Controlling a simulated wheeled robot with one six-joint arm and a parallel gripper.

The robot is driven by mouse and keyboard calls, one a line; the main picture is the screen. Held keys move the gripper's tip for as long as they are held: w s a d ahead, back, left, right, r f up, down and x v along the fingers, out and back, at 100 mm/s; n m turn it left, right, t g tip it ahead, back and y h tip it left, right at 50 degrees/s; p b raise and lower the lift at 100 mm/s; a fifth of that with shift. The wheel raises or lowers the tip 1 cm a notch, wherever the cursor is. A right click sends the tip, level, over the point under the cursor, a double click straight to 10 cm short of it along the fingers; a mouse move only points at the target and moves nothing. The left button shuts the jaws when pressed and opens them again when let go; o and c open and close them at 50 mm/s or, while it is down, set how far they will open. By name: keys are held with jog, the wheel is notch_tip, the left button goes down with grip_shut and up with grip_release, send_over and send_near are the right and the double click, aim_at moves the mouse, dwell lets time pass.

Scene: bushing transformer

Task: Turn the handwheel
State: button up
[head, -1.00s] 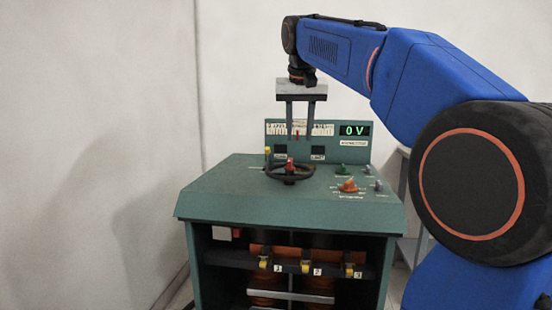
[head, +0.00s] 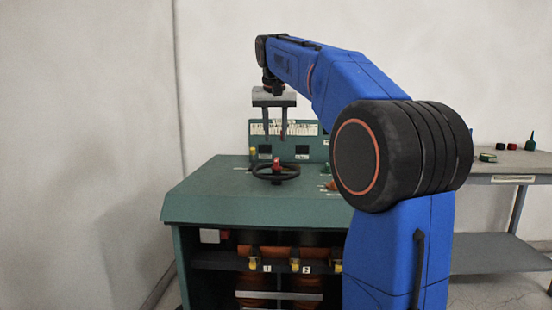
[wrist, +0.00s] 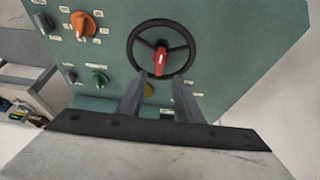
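The handwheel (head: 262,175) is a dark ring with spokes and a red centre piece (head: 276,164). It lies on the sloped green top of the transformer console (head: 210,190). My gripper (head: 275,136) hangs above and a little behind the wheel in the head view, fingers pointing down, apart and empty. In the wrist view the handwheel (wrist: 133,47) shows whole, just beyond the fingertips of my gripper (wrist: 158,78). The fingers do not touch the wheel. My arm hides the right part of the console in the head view.
An orange knob (wrist: 84,25) and a green knob (wrist: 99,78) sit beside the wheel. A grey workbench (head: 500,168) with small items stands at the right. A wall is at the left.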

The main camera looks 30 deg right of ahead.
aim_at(276, 160)
jog(key=x, duration=0.9)
jog(key=shift+w+d+f, duration=0.15)
jog(key=shift+f, duration=0.2)
grip_shut()
